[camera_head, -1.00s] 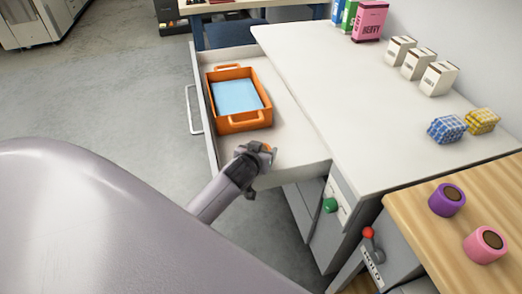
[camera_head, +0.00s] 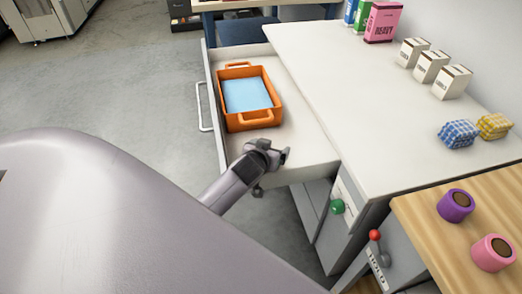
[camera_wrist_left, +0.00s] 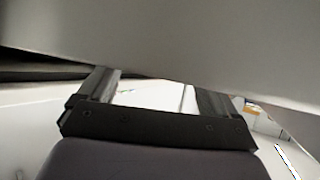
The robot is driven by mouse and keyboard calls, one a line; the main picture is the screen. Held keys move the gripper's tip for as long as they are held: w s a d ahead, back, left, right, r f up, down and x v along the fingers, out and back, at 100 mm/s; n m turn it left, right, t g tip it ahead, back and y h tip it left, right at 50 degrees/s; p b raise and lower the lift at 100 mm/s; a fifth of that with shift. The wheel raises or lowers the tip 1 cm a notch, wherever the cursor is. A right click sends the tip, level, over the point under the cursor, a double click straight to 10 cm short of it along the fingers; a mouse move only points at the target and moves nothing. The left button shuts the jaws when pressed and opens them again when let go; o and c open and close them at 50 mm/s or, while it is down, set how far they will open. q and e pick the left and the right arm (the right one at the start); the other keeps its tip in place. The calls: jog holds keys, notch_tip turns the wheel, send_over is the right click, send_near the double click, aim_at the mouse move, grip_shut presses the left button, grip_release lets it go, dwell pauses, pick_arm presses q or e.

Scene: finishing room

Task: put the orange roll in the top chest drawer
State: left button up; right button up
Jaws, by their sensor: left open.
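The top chest drawer (camera_head: 305,145) is pulled open at the left of the white-topped chest (camera_head: 345,85). My left gripper (camera_head: 281,156) is at the near end of this drawer, its jaws open. In the left wrist view my left gripper (camera_wrist_left: 155,95) has its two fingers apart, with a pale surface between them and a grey surface across the top. I see no orange roll clearly; the gripper may hide it. A small orange patch in the left wrist view is too unclear to name. My right gripper is not in view.
An orange tray (camera_head: 236,122) with light blue contents fills the drawer's far part. A purple roll (camera_head: 455,206) and a pink roll (camera_head: 492,253) stand on the wooden top (camera_head: 420,225). Boxes and checked bundles line the chest's right side; its middle is clear.

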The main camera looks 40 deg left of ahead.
pick_arm(q)
jog(key=p+v, duration=0.1)
jog(key=v, duration=1)
jog(key=shift+s, duration=0.3)
jog(key=shift+s+d, duration=0.1)
jog(key=shift+d, duration=0.05)
